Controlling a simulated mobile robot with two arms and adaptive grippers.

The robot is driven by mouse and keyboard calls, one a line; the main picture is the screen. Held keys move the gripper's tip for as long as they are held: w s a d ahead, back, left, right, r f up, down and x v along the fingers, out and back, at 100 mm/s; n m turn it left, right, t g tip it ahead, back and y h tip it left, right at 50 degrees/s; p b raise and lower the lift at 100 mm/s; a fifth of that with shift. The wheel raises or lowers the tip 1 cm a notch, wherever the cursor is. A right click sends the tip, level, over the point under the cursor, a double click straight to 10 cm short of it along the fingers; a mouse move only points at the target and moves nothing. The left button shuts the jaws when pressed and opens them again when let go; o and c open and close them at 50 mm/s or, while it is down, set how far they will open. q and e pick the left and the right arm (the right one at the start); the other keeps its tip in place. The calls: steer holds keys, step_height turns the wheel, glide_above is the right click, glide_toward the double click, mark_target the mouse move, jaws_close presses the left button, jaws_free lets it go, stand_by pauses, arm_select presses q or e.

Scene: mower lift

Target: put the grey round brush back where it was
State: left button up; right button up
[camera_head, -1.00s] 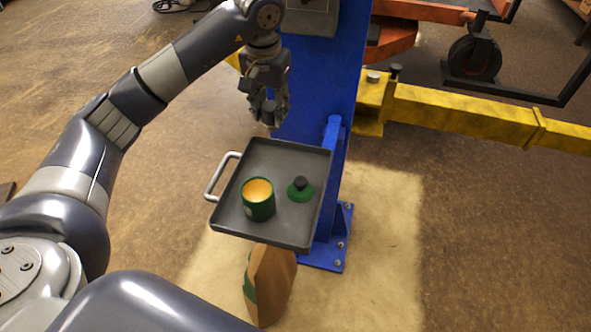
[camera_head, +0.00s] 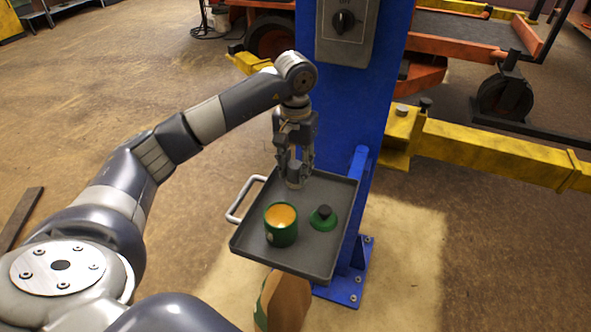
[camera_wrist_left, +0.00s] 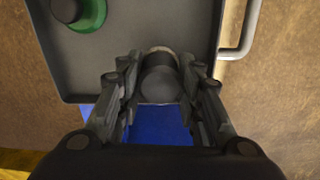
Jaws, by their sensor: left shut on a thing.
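My left gripper (camera_head: 295,165) points down over the back part of the grey tray (camera_head: 338,188). It is shut on the grey round brush (camera_head: 294,183), whose lower end shows between the fingers. In the left wrist view the brush (camera_wrist_left: 159,80) is a dark round shape with a paler rim, between the two fingers (camera_wrist_left: 160,92), near the tray's edge (camera_wrist_left: 75,98). I cannot tell whether the brush touches the tray floor. My right gripper is not in view.
On the tray stand a green can (camera_head: 281,228) with orange contents and a green lid with a black knob (camera_head: 323,218). A blue post (camera_head: 345,110) rises behind the tray. A yellow lift arm (camera_head: 490,150) extends right. A brown paper bag (camera_head: 288,300) is below.

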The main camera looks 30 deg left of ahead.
arm_select(q)
steer(key=shift+f, duration=0.85)
steer(key=shift+f, duration=0.2)
steer(key=o, duration=1)
steer(key=shift+r, duration=0.1)
